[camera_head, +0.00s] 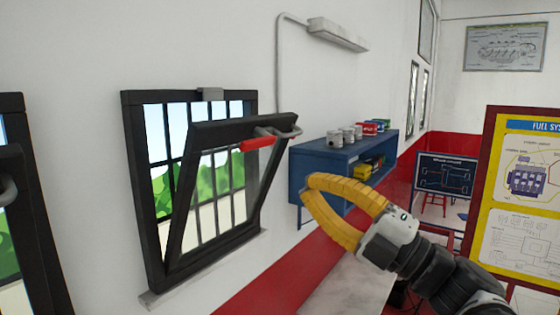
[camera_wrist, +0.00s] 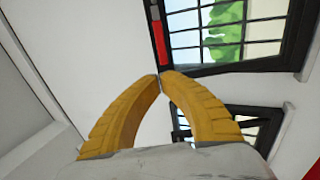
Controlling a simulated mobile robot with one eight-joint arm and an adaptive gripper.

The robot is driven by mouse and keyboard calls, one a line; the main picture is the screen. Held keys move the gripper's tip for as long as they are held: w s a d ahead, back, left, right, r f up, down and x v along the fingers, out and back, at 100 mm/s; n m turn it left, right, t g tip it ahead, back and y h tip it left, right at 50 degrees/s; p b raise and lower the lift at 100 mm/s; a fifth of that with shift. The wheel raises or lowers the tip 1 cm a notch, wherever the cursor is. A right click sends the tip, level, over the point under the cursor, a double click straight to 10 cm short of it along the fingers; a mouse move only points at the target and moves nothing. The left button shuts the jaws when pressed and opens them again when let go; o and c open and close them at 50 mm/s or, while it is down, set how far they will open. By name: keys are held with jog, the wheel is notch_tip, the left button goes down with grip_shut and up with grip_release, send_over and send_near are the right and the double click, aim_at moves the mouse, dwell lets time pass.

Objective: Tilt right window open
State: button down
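The right window (camera_head: 170,190) has a black frame with bars on the white wall. Its sash (camera_head: 252,195) leans into the room at the top and meets the frame at the bottom, so it stands tilted open. A red-gripped handle (camera_head: 257,145) sits on the sash's top edge. The red handle (camera_wrist: 158,42) also shows in the wrist view, just above my fingertips in the picture. My gripper (camera_head: 306,184) has yellow fingers with tips together and nothing visible between them. It is right of and below the handle, apart from it; the wrist view shows the tips meeting (camera_wrist: 161,79).
Another black-framed window (camera_head: 30,220) stands at the left edge. A blue wall shelf (camera_head: 312,165) with cans and boxes is behind my gripper. A yellow and red poster board (camera_head: 487,200) stands at the right. A grey pipe and lamp (camera_head: 338,35) are above.

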aim_at(251, 144)
jog(key=p+x, duration=0.3)
jog(key=x, duration=0.9)
jog(key=shift+w+a, duration=0.1)
jog(key=shift+w, duration=0.05)
